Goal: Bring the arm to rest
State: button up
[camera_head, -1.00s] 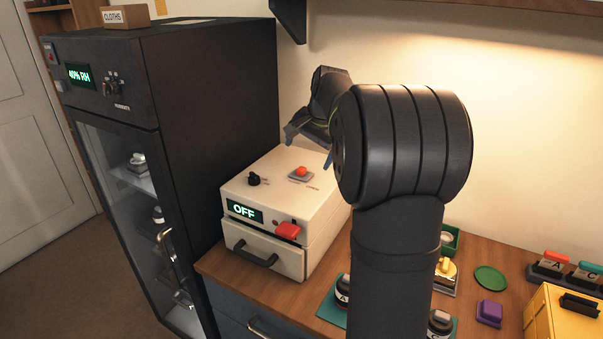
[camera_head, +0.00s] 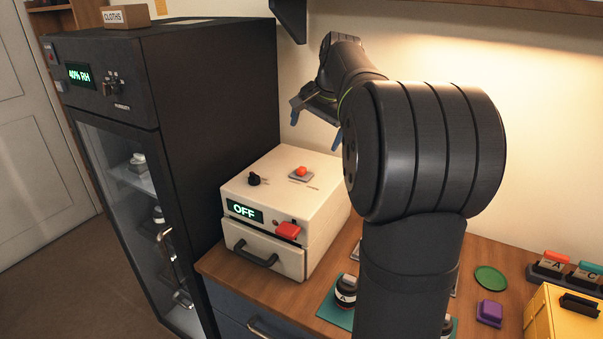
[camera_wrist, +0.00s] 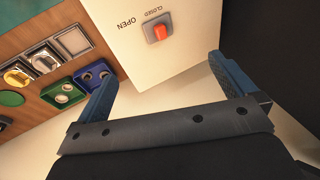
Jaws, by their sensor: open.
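My gripper (camera_head: 316,122) is raised above the back of the cream box with the OFF display (camera_head: 284,205), near the wall. In the wrist view my gripper (camera_wrist: 162,88) has its two blue fingers wide apart with nothing between them. The cream box top (camera_wrist: 182,28) lies beyond the fingertips there, with a red-orange switch (camera_wrist: 162,31) marked OPEN and CLOSED. My black arm stands in front of the right part of the bench and hides some of it.
A tall black dry cabinet (camera_head: 215,100) stands left of the box. The wooden bench (camera_head: 520,262) holds a green disc (camera_head: 491,279), a purple block (camera_head: 489,313) and a yellow case (camera_head: 565,320). A lens (camera_head: 346,291) sits on a teal mat. A shelf (camera_head: 500,6) runs overhead.

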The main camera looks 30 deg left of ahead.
jog(key=v, duration=0.2)
jog(key=shift+d+r, duration=0.1)
jog(key=shift+r, duration=0.2)
jog(key=s+a+f+n+h, duration=0.1)
jog(key=s+a+f+n, duration=0.1)
jog(key=s+a+f, duration=0.1)
jog(key=s+a+f+n+h, duration=0.1)
jog(key=s+a+f+n, duration=0.1)
jog(key=s+f, duration=0.2)
jog(key=s+a+f+n+h, duration=0.1)
jog(key=s+a+f+n, duration=0.1)
jog(key=s+a+f, duration=0.1)
jog(key=shift+s+a+f+g+h, duration=0.1)
jog(key=shift+a+f+g+h, duration=0.1)
jog(key=shift+f, duration=0.15)
jog(key=shift+s+a+f+g+h, duration=0.1)
jog(key=shift+f+g+h, duration=0.1)
jog(key=shift+f, duration=0.1)
jog(key=s+f+n+t, duration=0.8)
jog(key=s+f+n, duration=0.4)
jog(key=s+n, duration=0.3)
jog(key=s+f+n+t, duration=0.8)
jog(key=s+f+n, duration=0.4)
jog(key=s+n, duration=0.3)
jog(key=w, duration=0.9)
jog(key=shift+w+a, duration=0.25)
jog(key=shift+a, duration=0.1)
